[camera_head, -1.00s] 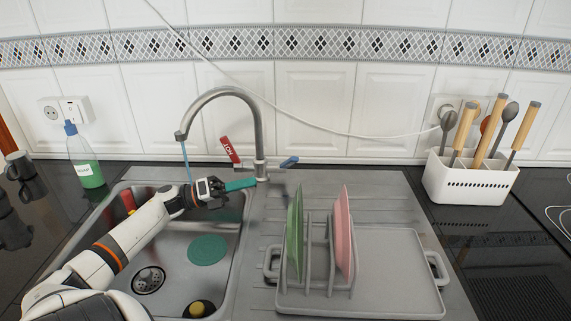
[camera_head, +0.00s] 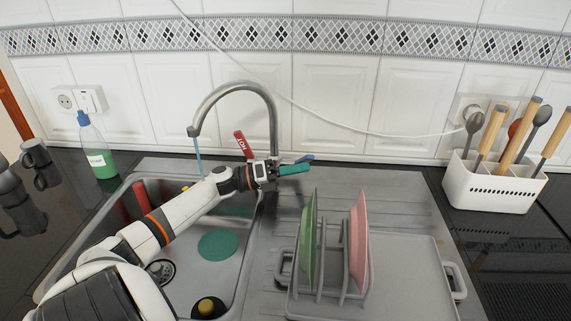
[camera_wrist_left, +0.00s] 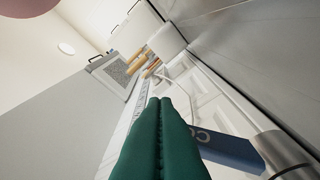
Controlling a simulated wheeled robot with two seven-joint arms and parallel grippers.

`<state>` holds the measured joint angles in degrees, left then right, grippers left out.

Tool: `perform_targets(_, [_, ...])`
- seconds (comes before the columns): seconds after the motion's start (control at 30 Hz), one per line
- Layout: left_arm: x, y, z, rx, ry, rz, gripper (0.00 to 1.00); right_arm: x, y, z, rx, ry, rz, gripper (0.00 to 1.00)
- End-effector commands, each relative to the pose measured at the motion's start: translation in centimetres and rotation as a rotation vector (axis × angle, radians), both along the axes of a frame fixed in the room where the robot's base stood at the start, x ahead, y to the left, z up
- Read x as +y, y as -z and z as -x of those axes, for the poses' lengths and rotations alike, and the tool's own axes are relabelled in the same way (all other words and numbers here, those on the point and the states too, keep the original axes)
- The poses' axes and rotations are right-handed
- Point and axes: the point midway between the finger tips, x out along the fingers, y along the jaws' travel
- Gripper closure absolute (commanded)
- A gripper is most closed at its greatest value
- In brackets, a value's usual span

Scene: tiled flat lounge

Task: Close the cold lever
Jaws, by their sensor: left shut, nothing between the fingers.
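The cold lever is blue and sits on the right side of the tap base; its tip (camera_head: 304,157) shows just above my left gripper. It also shows in the left wrist view as a blue lever (camera_wrist_left: 232,150) with white lettering, to the right of the fingers. My left gripper (camera_head: 295,169) has green fingers, shut and empty, beside the lever; whether they touch it I cannot tell. The red hot lever (camera_head: 243,145) tilts up on the left of the tap. The tap (camera_head: 272,115) runs a thin blue stream of water (camera_head: 198,157). My right gripper is not in view.
A dish rack (camera_head: 345,285) with a green plate (camera_head: 308,240) and a pink plate (camera_head: 358,242) stands right of the sink (camera_head: 233,270). A soap bottle (camera_head: 97,150) stands at left. A white utensil holder (camera_head: 492,183) is at right.

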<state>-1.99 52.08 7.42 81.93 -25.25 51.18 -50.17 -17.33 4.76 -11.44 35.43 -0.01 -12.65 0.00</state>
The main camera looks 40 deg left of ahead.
Motion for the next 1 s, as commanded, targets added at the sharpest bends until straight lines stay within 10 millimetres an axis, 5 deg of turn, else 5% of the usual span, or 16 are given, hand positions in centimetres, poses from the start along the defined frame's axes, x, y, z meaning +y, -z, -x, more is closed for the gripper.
perform_targets(1.0, [0.3,-1.1,-0.6,0.085,-0.001,0.073,1.00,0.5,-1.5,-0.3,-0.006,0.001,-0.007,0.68])
